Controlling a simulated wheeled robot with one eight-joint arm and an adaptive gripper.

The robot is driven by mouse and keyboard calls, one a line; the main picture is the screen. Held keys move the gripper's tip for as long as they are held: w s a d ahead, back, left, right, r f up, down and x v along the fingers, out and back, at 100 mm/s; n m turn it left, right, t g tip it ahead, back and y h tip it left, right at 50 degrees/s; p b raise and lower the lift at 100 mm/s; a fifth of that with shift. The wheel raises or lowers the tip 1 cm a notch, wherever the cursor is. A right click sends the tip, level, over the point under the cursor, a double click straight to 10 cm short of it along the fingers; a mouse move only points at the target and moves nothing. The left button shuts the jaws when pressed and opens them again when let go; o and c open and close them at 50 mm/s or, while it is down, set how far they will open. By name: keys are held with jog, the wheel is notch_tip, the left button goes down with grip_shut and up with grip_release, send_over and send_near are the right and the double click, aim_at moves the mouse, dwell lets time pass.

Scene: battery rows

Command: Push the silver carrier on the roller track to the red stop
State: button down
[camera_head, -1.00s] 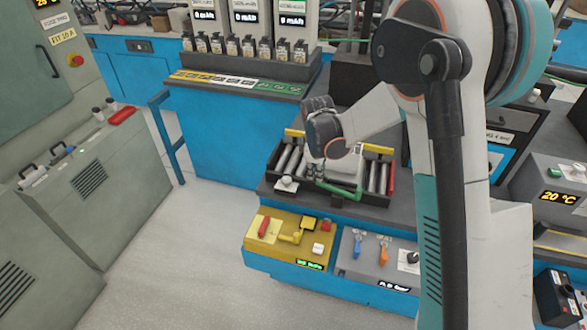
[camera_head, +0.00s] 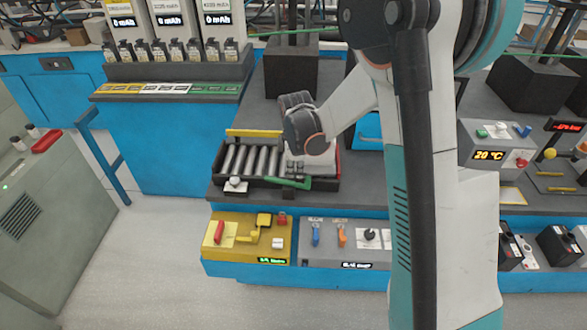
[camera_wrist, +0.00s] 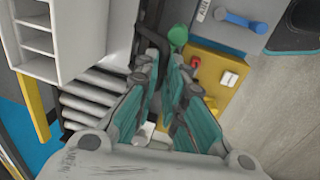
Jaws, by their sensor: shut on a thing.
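The roller track (camera_head: 250,160) has grey rollers in a dark frame. The silver carrier (camera_head: 322,165) sits at its right part, partly hidden by my arm. In the wrist view the carrier (camera_wrist: 58,40) is a pale box with open compartments, at the upper left beyond the bare rollers (camera_wrist: 95,95). The red stop (camera_head: 338,162) shows as a thin strip at the track's right end; any gap to the carrier is hard to tell. My gripper (camera_head: 293,172) points down at the front rail, its fingers (camera_wrist: 164,65) closed around the green handle (camera_head: 292,184), whose rounded end (camera_wrist: 178,36) sticks out beyond them.
A yellow rail (camera_head: 254,133) runs along the track's back. A white knob (camera_head: 235,184) is at its front left. Below the track are a yellow panel (camera_head: 245,238) and a grey panel (camera_head: 345,243) with blue and orange handles. The bare rollers left of my gripper are clear.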

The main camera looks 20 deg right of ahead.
jog(key=c, duration=1.7)
grip_release()
jog(key=shift+s+d, duration=0.2)
jog(key=shift+d, duration=0.15)
jog(key=shift+a, duration=0.1)
jog(key=r, duration=0.4)
jog(key=s+r, duration=0.1)
jog(key=r, duration=0.6)
jog(key=shift+s+a+r, duration=0.35)
jog(key=shift+s+a, duration=0.05)
jog(key=shift+s+r, duration=0.1)
jog(key=s+r+m+t+b, duration=0.2)
jog(key=s+r+m, duration=0.4)
jog(key=s, duration=0.6)
jog(key=s+f+m+t, duration=0.1)
jog(key=s+m, duration=0.1)
jog(key=s, duration=0.2)
jog(key=s+a+f+m+t+b, duration=0.1)
jog(key=s+m, duration=0.2)
jog(key=s, duration=0.1)
jog(key=s+f+m+t+b, duration=0.1)
jog(key=s+m, duration=0.1)
jog(key=s, duration=0.3)
jog(key=shift+a+m+y, duration=0.3)
jog(key=shift+a+m, duration=0.1)
